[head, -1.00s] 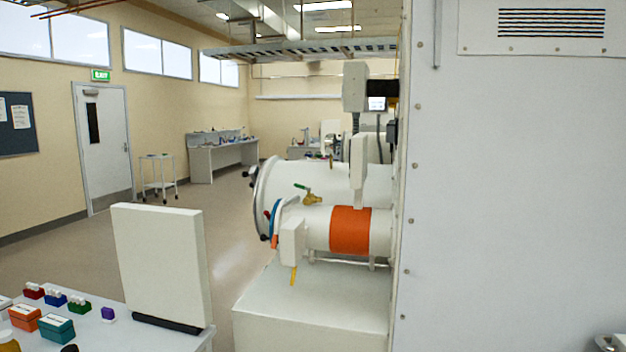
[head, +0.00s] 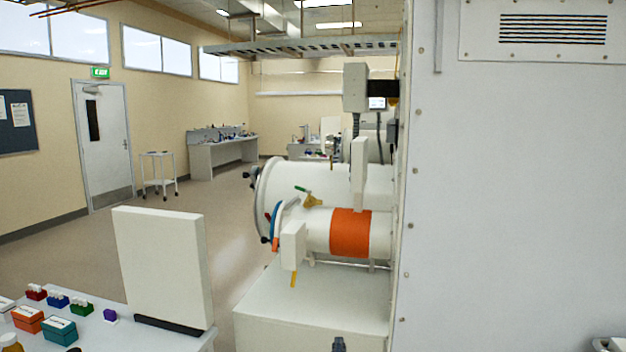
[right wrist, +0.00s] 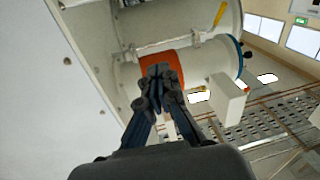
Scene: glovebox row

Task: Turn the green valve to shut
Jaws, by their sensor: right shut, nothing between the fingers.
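The green valve has a green lever (head: 301,189) on a brass body (head: 312,201), set on top of the small white cylinder (head: 318,222) of the glovebox. The lever slants up to the left. My right gripper (head: 339,345) shows only as a dark tip at the bottom edge of the head view, below and apart from the valve. In the right wrist view the right gripper (right wrist: 158,71) is shut and empty, in front of the orange band (right wrist: 162,62). A small brass-yellow piece (right wrist: 204,89) shows there; the green lever cannot be made out. My left gripper is not in view.
A large white panel (head: 510,200) fills the right side. A white upright board (head: 160,265) stands on the table at lower left. The white ledge (head: 300,300) under the cylinder is clear.

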